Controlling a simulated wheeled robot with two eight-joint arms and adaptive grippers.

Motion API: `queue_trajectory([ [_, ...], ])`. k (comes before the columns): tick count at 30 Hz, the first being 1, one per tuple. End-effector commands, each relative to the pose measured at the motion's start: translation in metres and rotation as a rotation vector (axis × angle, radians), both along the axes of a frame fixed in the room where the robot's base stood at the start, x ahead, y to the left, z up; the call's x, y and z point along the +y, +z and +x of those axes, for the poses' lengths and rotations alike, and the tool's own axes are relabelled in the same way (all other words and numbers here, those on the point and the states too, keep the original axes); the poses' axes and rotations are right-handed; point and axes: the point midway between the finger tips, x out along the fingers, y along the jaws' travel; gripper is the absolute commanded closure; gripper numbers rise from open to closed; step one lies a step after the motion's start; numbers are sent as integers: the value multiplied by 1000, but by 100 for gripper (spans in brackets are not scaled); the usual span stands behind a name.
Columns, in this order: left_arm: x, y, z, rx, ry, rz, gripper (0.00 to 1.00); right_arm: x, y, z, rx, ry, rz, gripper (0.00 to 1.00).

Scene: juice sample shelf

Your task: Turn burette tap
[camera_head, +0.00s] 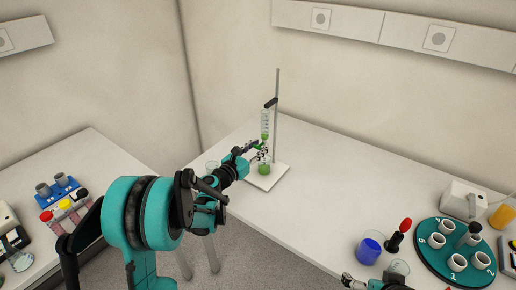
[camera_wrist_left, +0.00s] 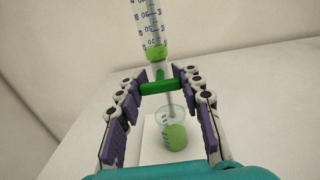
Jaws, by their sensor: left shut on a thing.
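The burette (camera_head: 265,119) hangs upright on a stand (camera_head: 277,100) with a white base plate. It also shows in the left wrist view (camera_wrist_left: 146,20), with green liquid low in its marked tube. Its green tap (camera_wrist_left: 160,86) lies crosswise below the tube, between the fingers of my left gripper (camera_wrist_left: 161,88). That gripper (camera_head: 257,150) is shut on the tap. A beaker with green liquid (camera_wrist_left: 174,136) stands under the outlet, also seen in the head view (camera_head: 264,168). Part of my right gripper (camera_head: 374,284) shows at the bottom edge; its fingers are unclear.
A blue-filled beaker (camera_head: 369,248), a red-topped tool (camera_head: 400,235) and a round teal rack (camera_head: 426,260) with white cups stand at the right. The table's middle (camera_head: 330,190) is clear.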

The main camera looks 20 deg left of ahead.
Motion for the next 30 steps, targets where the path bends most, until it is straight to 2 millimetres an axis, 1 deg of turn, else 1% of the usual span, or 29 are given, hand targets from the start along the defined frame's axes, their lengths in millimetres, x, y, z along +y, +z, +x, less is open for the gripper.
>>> queue_trajectory([
  [1, 0, 0, 0, 0, 0, -2, 94, 0, 0, 0, 0, 0, 0, 0],
  [2, 0, 0, 0, 0, 0, -2, 57, 0, 0, 0, 0, 0, 0, 0],
  [3, 0, 0, 0, 0, 0, -2, 47, 0, 0, 0, 0, 0, 0, 0],
  [4, 0, 0, 0, -1, 0, -1, 41, 0, 0, 0, 0, 0, 0, 0],
  [13, 0, 0, -1, -1, 0, 0, 41, 0, 0, 0, 0, 0, 0, 0],
  [17, 5, 0, -10, -1, 2, 1, 41, 0, 0, 0, 0, 0, 0, 0],
  [20, 11, 0, -27, -1, 3, 1, 41, 0, 0, 0, 0, 0, 0, 0],
  [27, 30, 0, -77, -1, 4, 0, 41, 0, 0, 0, 0, 0, 0, 0],
  [30, 35, 0, -93, -1, 3, 0, 41, 0, 0, 0, 0, 0, 0, 0],
])
